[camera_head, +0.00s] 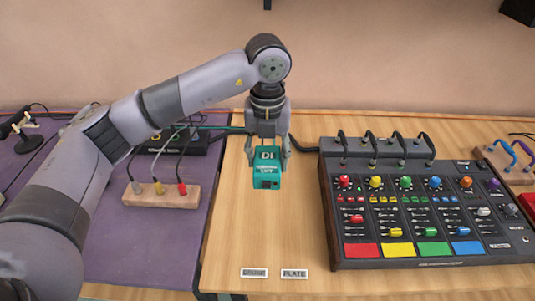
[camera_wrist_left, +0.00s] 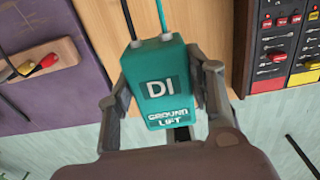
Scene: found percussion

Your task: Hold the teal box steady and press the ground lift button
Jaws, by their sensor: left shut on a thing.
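A teal box (camera_head: 266,167) marked "DI" and "GROUND LIFT" is between the fingers of my left gripper (camera_head: 267,150), in the middle of the head view. The left gripper is shut on its two sides. In the left wrist view the teal box (camera_wrist_left: 160,82) shows its labelled face, with the gripper fingers (camera_wrist_left: 165,95) on either side. Cables run from its far end. The ground lift label sits at the near end of that face; I cannot make out the button itself clearly. My right gripper is not in view.
A mixer (camera_head: 420,210) with coloured knobs stands to the right on the wooden table (camera_head: 240,225). A wooden block with coloured plugs (camera_head: 160,194) lies on the purple surface at left. Wood between box and labels is clear.

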